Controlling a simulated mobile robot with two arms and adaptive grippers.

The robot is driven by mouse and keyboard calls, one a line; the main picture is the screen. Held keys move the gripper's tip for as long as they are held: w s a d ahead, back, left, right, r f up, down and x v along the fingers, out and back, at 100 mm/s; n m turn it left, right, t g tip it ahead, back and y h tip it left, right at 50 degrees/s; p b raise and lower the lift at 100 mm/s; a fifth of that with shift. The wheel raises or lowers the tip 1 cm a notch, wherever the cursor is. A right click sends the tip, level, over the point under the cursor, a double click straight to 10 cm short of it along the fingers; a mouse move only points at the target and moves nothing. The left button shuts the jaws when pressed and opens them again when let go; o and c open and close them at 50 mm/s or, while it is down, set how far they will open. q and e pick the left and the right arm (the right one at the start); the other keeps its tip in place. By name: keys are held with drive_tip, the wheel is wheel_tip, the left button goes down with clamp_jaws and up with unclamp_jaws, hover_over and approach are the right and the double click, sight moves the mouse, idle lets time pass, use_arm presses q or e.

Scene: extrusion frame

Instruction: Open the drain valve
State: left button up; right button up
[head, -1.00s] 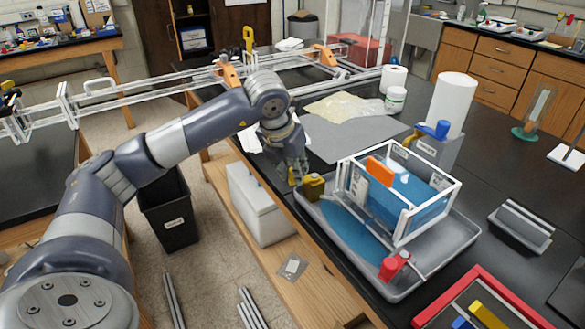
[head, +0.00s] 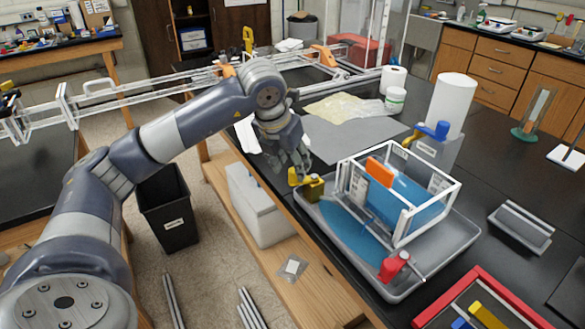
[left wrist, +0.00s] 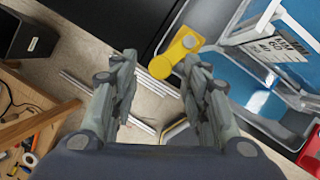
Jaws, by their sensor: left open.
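A yellow valve (head: 314,188) with a lever handle is at the left corner of the grey tray (head: 447,258). Its yellow handle (left wrist: 176,52) shows in the left wrist view, just beyond the fingertips and nearer the right finger. My left gripper (head: 299,166) is open and empty, close above the valve; in the left wrist view its fingers (left wrist: 160,62) are spread. I cannot tell whether a finger touches the handle. A red valve (head: 394,266) is at the tray's front and a blue valve (head: 433,131) is at the back. No label naming the drain valve is readable. My right gripper is out of view.
A white-framed clear tank (head: 428,232) with blue liquid stands in the tray, right of my left gripper. A white cooler (head: 258,205) and a black bin (head: 168,210) are below the bench edge. A grey mat (head: 355,137) lies behind the tray.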

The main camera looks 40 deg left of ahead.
use_arm(q)
drive_tip(key=v, duration=0.9)
drive_tip(key=shift+s+r, duration=0.15)
drive_tip(key=shift+r, duration=0.1)
drive_tip(key=shift+d+f, duration=0.1)
